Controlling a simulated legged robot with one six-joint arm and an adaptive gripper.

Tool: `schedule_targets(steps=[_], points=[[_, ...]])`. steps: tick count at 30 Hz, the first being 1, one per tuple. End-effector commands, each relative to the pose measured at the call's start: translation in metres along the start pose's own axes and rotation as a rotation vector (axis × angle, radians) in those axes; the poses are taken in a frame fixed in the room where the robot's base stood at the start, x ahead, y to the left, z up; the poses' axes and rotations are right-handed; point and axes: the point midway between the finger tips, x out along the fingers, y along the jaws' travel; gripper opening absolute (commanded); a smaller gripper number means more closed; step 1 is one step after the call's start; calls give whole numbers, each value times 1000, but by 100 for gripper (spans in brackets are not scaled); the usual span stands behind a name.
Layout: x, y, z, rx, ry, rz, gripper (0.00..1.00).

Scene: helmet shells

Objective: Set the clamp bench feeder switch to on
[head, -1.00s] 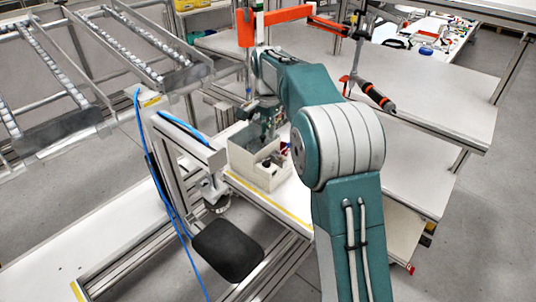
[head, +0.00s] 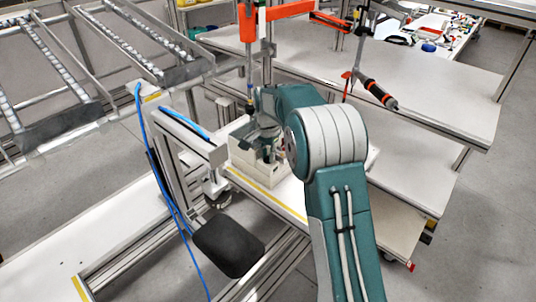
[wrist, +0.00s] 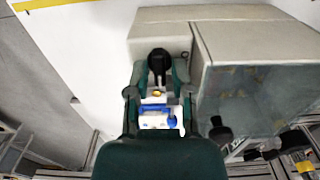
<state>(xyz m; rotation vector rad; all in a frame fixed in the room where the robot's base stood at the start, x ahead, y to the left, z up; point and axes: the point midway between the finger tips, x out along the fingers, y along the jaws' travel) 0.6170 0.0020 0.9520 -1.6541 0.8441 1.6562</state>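The clamp bench feeder switch appears to be the black lever or knob (wrist: 158,62) beside a small beige box in the wrist view. My gripper (wrist: 160,73) is over it, with its teal fingers apart on either side of the black part. I cannot tell whether either finger touches it.
A larger open beige bin (wrist: 255,75) stands right of the switch in the wrist view, with dark-handled items near it. An orange clamp arm (head: 285,11) rises behind my arm. A black pad (head: 228,246) sits in front of the bench.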

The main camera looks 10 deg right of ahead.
Motion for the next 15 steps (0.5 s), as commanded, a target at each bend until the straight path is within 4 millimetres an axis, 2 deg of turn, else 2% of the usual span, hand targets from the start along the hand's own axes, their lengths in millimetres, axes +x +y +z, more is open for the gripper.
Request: schedule_targets(steps=[6,8,9,15], points=[[0,0,0,0,0,0,30],[0,0,0,0,0,0,3],[0,0,0,0,0,-1,0],[0,-1,0,-1,1,-2,0]])
